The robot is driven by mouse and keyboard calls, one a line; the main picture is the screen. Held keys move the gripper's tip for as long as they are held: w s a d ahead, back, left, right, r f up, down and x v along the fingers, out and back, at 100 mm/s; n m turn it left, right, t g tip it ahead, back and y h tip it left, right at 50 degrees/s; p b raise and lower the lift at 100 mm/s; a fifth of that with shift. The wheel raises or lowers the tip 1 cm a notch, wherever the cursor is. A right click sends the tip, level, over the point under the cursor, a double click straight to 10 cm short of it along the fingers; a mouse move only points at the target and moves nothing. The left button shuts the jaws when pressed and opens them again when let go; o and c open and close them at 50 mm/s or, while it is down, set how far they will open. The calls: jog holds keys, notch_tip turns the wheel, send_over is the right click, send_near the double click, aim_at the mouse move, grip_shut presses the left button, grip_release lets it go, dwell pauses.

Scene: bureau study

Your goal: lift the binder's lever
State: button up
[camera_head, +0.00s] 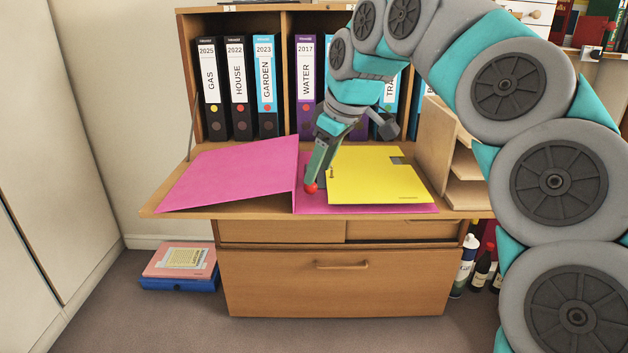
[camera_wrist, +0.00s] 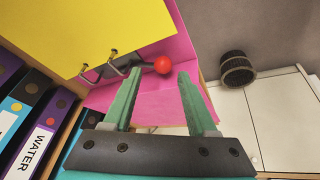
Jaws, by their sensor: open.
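The pink binder (camera_head: 225,173) lies open on the bureau's fold-down desk. A yellow sheet or divider (camera_head: 375,173) lies on its right half. The binder's lever ends in a red ball (camera_head: 311,188), which also shows in the wrist view (camera_wrist: 163,65). Two metal ring posts (camera_wrist: 118,62) stand at the sheet's edge. My gripper (camera_head: 314,180) points down at the lever by the binder's spine. In the wrist view its two green fingers (camera_wrist: 157,85) are apart, with the red ball just beyond their tips and between them. I cannot tell if they touch it.
Upright binders (camera_head: 237,90) stand on the shelf behind the desk. A wooden letter tray (camera_head: 462,165) stands at the desk's right. A dark bin (camera_wrist: 237,70) shows in the wrist view. Books (camera_head: 180,266) lie on the floor at left.

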jog(key=shift+x, duration=2.25)
grip_shut()
jog(key=shift+s, duration=0.1)
